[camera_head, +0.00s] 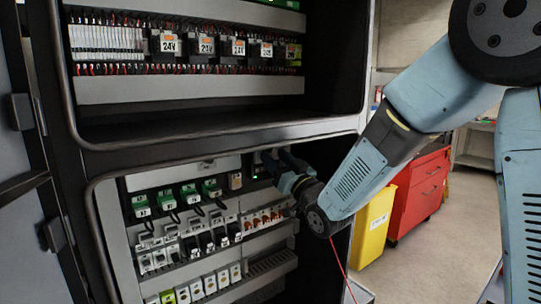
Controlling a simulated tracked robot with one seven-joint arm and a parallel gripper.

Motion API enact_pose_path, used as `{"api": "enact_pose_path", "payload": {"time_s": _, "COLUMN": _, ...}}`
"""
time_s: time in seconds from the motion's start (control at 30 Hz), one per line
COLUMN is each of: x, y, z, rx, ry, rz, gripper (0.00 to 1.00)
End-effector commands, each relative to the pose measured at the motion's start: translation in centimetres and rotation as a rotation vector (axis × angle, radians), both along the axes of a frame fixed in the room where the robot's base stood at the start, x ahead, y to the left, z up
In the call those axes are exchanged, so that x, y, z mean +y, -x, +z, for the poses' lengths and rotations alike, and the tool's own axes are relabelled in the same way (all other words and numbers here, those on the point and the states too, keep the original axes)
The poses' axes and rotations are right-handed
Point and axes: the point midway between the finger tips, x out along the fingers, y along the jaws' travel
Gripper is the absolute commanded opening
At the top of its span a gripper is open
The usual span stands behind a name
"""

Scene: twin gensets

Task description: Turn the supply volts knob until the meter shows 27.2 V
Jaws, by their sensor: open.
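My gripper (275,161) reaches into the upper right of the lower cabinet bay, its dark fingers pointing left into the cabinet. The fingers are small and dark here, and nothing shows held between them. A small panel device (235,181) sits just left of the fingers. I cannot make out the supply volts knob; the gripper and wrist cover part of the panel there. No readable meter value shows in this view.
The lower bay holds green modules (189,194), black breakers (206,241) and orange-topped terminals (262,219). The upper bay has 24V units (206,45). An open door (30,200) stands left. A yellow bin (371,228) and red cabinet (417,192) stand right.

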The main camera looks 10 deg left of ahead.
Motion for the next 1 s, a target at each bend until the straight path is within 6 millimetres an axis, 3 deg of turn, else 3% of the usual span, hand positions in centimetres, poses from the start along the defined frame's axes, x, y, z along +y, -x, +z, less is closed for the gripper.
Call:
{"api": "enact_pose_path", "payload": {"time_s": 0.53, "x": 1.2, "y": -0.5, "z": 0.7, "rx": 0.001, "ry": 0.001, "rz": -0.002, "gripper": 0.48}}
{"api": "enact_pose_path", "payload": {"time_s": 1.0, "x": 1.3, "y": -0.4, "z": 0.7, "rx": 0.001, "ry": 0.001, "rz": 0.000, "gripper": 0.03}}
